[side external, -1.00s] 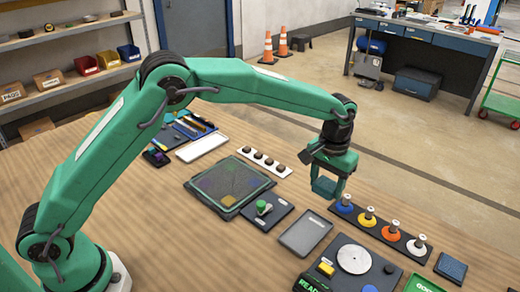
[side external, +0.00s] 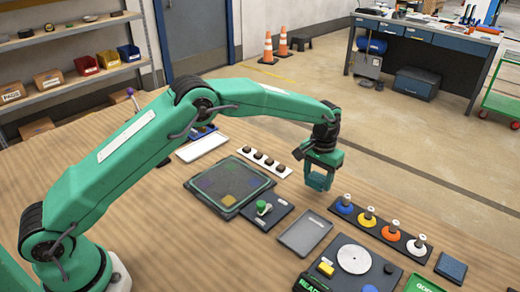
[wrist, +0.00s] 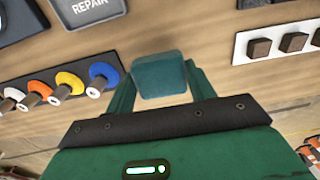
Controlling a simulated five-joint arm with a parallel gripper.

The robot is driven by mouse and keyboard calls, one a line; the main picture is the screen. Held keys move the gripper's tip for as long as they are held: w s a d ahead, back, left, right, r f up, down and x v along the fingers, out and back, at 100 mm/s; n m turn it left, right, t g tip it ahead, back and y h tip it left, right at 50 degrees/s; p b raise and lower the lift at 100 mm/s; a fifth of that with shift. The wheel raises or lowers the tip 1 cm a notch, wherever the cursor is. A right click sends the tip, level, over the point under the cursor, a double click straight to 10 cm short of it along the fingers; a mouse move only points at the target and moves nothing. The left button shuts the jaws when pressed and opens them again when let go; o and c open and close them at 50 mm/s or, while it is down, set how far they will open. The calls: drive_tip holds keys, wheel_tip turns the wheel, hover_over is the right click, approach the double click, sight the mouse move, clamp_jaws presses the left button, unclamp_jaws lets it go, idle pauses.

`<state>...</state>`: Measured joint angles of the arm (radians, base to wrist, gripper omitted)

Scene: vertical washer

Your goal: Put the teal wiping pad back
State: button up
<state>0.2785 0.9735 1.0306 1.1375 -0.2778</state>
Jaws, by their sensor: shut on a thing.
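My gripper (side external: 320,178) hangs above the wooden table in the side external view, past the far end of the grey tray and left of the row of coloured knobs. In the wrist view its two fingers (wrist: 160,88) are shut on the teal wiping pad (wrist: 160,72), a small rounded block held between the fingertips. The pad is clear of the table. In the side view the pad is hard to tell apart from the green fingers.
A grey tray (side external: 304,234), a strip of blue, yellow, orange and white knobs (side external: 381,228), a white strip of dark knobs (side external: 263,163), a dark square mat (side external: 205,206) and a green-knobbed plate (side external: 284,214) lie nearby. Bare wood lies left of the mat.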

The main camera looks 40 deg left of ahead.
sight(316, 186)
drive_tip(key=shift+f, duration=1.65)
drive_tip(key=shift+f, duration=0.15)
drive_tip(key=o, duration=1)
drive_tip(key=shift+c, duration=0.2)
wheel_tip(316, 186, up, 12)
drive_tip(key=shift+f, duration=0.1)
drive_tip(key=shift+r, duration=0.25)
drive_tip(key=shift+r, duration=0.1)
